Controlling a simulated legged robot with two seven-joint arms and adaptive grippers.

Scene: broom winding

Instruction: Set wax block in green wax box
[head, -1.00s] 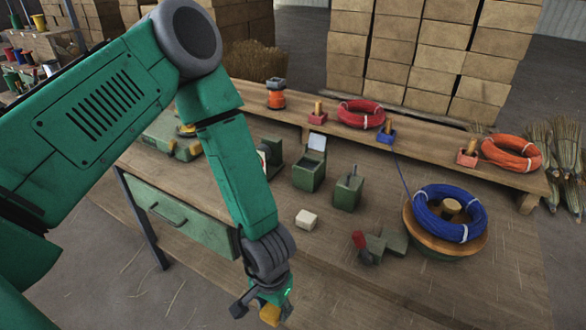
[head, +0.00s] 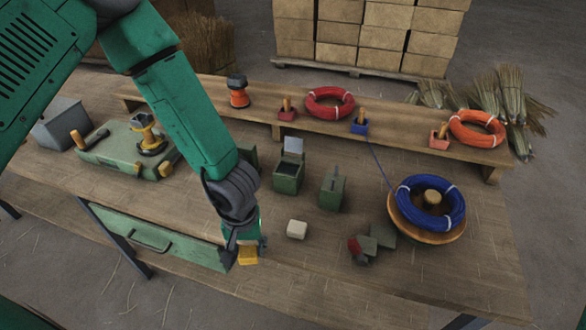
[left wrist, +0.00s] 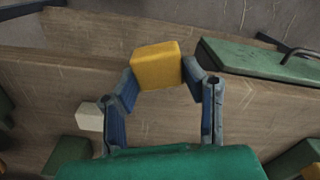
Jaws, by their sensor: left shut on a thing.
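A yellow wax block (head: 247,255) is pinched between the fingers of my left gripper (head: 238,250), near the table's front edge by the green drawer. In the left wrist view the yellow block (left wrist: 157,65) sits between both fingertips (left wrist: 165,78). An open green box (head: 288,178) with a raised pale lid stands behind and right of the gripper, apart from it. A second green box (head: 332,190) with a slotted top stands to its right. My right gripper is not in view.
A cream block (head: 297,229) lies right of my gripper. Green and red pieces (head: 366,247) and a blue coil (head: 430,203) on a round stand are further right. A green case (head: 118,150) is on the left. A raised shelf (head: 400,140) runs along the back.

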